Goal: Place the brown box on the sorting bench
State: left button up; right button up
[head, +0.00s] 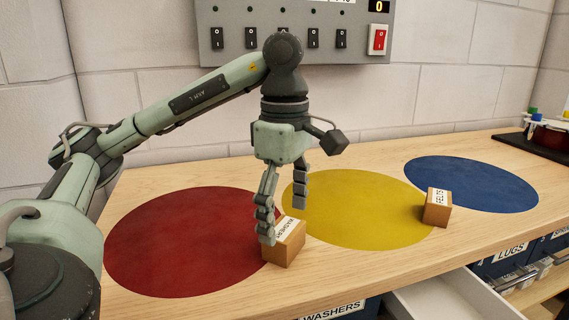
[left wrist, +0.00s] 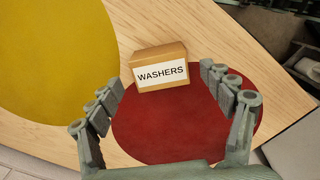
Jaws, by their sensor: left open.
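A brown box labelled WASHERS (head: 285,243) sits on the wooden sorting bench (head: 345,285), at the right edge of the red circle. It also shows in the left wrist view (left wrist: 160,69). A second brown box, with a label that seems to read BELTS (head: 437,208), sits at the right edge of the yellow circle. My left gripper (head: 285,222) is open and points down over the WASHERS box. In the left wrist view the box lies ahead between the spread fingers, with no finger visibly holding it. My right gripper is not in view.
The bench has a red circle (head: 170,245), a yellow circle (head: 350,200) and a blue circle (head: 475,183). A grey switch panel (head: 300,15) hangs on the wall behind. An open white drawer (head: 440,297) and labelled bins (head: 510,250) lie below the front edge.

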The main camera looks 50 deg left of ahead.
aim_at(285, 228)
pick_arm(q)
notch_tip(285, 228, up, 3)
jog(key=shift+f+p, duration=0.1)
jog(key=shift+p, duration=0.35)
jog(key=shift+r, duration=2.75)
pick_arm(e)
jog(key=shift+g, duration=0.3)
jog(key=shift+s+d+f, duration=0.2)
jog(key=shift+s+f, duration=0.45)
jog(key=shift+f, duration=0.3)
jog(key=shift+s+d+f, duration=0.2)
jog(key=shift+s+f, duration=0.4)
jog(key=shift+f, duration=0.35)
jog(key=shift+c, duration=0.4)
